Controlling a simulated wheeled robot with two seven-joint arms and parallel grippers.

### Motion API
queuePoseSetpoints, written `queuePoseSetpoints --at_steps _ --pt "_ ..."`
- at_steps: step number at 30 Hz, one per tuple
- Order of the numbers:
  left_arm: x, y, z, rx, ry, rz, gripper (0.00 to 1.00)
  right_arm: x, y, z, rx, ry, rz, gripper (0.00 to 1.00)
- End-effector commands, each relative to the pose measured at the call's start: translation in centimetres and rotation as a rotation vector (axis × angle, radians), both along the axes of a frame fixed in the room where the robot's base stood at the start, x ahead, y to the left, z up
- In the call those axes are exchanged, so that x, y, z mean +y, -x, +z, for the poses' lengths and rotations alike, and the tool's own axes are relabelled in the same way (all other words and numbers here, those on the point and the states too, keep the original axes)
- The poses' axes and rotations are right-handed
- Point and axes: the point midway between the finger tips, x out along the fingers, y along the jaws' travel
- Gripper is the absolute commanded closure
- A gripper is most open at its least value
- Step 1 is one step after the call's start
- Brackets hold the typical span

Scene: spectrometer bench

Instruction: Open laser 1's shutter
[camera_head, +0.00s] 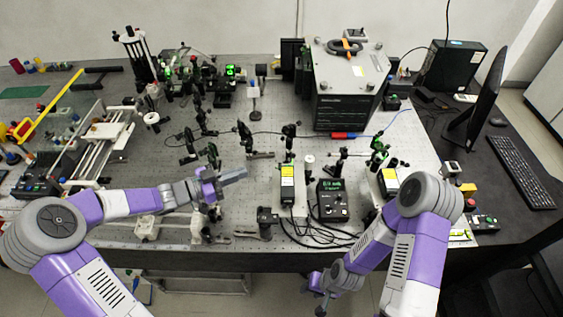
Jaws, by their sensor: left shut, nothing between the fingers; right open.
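A box with a yellow label (288,187) stands on the optical bench (262,170), right of centre. A similar yellow-labelled box (389,184) is further right, partly behind my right arm. These may be lasers, but I cannot tell which is laser 1, and no shutter can be made out. My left gripper (238,174) is shut and empty over the bench, left of the first box and apart from it. My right gripper (317,294) is open and empty, low at the bench's front edge.
A black controller with a green display (332,200) stands between the yellow-labelled boxes, with loose cables in front. Several optic posts (244,135) stand behind my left gripper. A large instrument (345,95) is at the back. A monitor (478,100) and keyboard (520,171) are at right.

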Motion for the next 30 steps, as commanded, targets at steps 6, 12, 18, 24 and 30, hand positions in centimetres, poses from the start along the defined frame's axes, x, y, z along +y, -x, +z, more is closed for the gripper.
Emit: queuePoseSetpoints --at_steps 6,12,18,24,30 --pt "0.0 0.0 -0.3 -0.001 0.000 0.000 1.00 0.0 0.0 -0.3 0.000 0.000 0.000 0.60" --pt "-0.1 0.0 -0.3 -0.001 0.000 0.000 1.00 0.0 0.0 -0.3 0.000 0.000 0.001 0.60" --pt "-1.6 -0.8 -0.4 0.000 0.002 -0.002 1.00 0.0 0.0 -0.3 0.000 0.000 0.001 0.60" --pt "-5.3 -2.6 -0.7 0.001 0.004 -0.004 1.00 0.0 0.0 -0.4 0.000 0.000 0.000 0.60" --pt "-9.0 -4.5 -1.0 0.000 0.003 -0.004 1.00 0.0 0.0 -0.5 0.000 0.000 0.000 0.60"
